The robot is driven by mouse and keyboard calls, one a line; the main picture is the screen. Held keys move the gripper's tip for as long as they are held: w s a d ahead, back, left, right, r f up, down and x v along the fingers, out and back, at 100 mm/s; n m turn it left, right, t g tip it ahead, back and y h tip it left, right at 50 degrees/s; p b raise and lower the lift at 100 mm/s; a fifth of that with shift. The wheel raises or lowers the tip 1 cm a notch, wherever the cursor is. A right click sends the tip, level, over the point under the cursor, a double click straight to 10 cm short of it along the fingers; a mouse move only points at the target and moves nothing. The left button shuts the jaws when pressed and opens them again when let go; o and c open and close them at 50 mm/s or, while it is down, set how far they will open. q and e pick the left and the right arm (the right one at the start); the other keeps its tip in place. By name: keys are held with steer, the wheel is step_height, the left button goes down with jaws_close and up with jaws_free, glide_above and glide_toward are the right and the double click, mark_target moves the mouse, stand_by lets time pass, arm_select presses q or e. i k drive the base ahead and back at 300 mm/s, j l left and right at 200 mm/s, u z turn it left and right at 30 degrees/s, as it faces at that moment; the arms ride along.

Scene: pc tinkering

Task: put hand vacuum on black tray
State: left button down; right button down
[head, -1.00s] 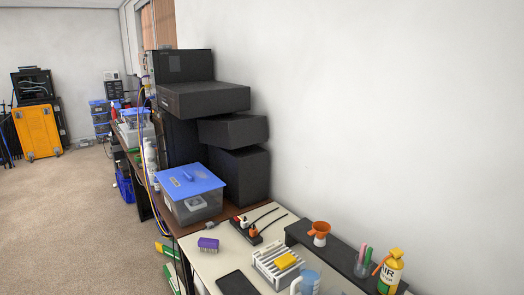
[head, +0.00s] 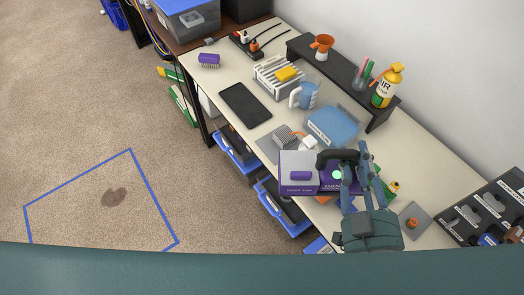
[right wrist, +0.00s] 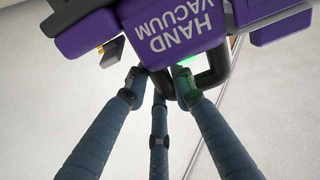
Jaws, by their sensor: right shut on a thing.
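The hand vacuum (head: 299,172) is purple and grey with a black loop handle. It is over the near side of the table in the head view. My right gripper (head: 353,172) is shut on its handle. In the right wrist view the fingers (right wrist: 165,85) close around the handle below the purple body (right wrist: 180,35) lettered HAND VACUUM. I cannot tell whether the vacuum touches the table. The black tray (head: 245,104) lies flat and empty on the table, up and left of the vacuum. My left gripper is not in view.
A black organizer (head: 490,210) is at right. Bare tabletop surrounds the tray's left end.

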mark_target(242, 106)
steer(key=z, duration=0.75)
steer(key=i+j+z, duration=0.15)
steer(key=j+z, duration=1)
steer(key=j, duration=0.15)
steer(key=j+z, duration=0.35)
steer(key=k+j, duration=0.1)
steer(key=j, duration=0.9)
steer(key=k+j+z, duration=0.1)
steer(key=j, duration=0.4)
steer(key=k+j, duration=0.1)
steer(key=j, duration=0.45)
